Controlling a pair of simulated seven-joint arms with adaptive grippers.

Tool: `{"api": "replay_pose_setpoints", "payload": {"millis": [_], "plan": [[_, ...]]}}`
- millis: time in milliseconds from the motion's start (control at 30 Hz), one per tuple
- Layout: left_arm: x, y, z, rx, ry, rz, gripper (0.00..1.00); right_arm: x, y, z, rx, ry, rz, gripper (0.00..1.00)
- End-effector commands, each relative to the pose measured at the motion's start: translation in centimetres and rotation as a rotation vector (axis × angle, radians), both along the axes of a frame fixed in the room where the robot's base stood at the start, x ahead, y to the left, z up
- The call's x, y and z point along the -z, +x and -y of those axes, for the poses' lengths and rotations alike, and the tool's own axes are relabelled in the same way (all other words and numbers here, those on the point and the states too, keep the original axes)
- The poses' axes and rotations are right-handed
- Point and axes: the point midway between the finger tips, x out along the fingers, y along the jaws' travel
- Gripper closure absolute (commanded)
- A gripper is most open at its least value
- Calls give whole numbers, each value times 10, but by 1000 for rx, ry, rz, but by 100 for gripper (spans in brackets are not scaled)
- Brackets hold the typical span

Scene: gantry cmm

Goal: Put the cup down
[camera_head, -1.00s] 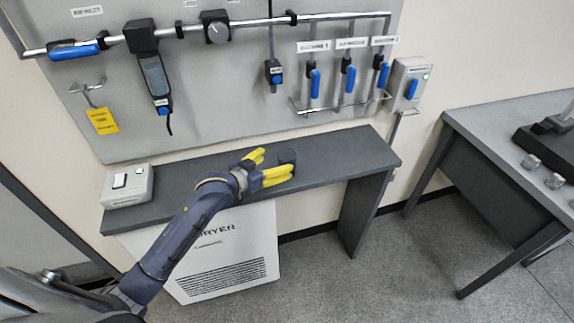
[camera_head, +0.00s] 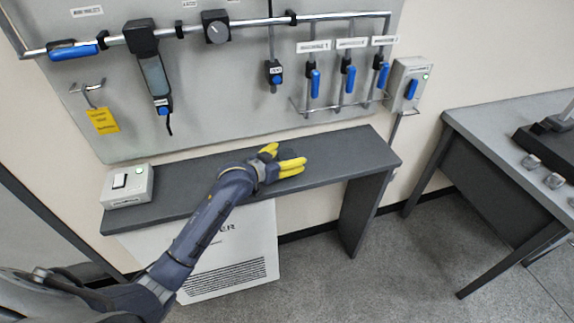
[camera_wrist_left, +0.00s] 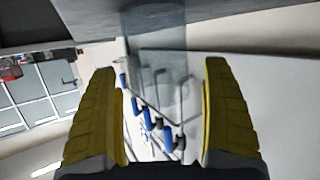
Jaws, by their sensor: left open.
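The cup (camera_head: 288,154) is a small dark grey, see-through cylinder standing on the dark shelf (camera_head: 335,157). My left gripper (camera_head: 287,156) reaches it from the left, low over the shelf, with one yellow finger on each side. In the left wrist view the cup (camera_wrist_left: 155,35) appears as a translucent grey column between the open fingers (camera_wrist_left: 163,100). Gaps show on both sides of it there. In the head view the fingers partly hide the cup. My right gripper is not in view.
A switch box (camera_head: 128,186) sits at the shelf's left end. A board (camera_head: 230,100) with blue-handled valves and a rail rises behind the shelf. The shelf is clear to the right of the gripper. A grey table (camera_head: 500,130) stands farther right.

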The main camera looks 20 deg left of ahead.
Motion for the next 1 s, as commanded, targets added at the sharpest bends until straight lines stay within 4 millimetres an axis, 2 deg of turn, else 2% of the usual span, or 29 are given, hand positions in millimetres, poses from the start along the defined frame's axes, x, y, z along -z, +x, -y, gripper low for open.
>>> {"api": "replay_pose_setpoints", "payload": {"millis": [100, 633, 867, 1000], "plan": [[0, 0, 0, 0, 0, 0, 17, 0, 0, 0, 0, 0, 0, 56], [0, 0, 0, 0, 1, 0, 78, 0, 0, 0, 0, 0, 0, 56], [-3, 0, 0, 1, 2, 1, 78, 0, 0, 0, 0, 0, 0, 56], [-17, 0, -1, 1, 1, 4, 78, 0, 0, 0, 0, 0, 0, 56]]}}
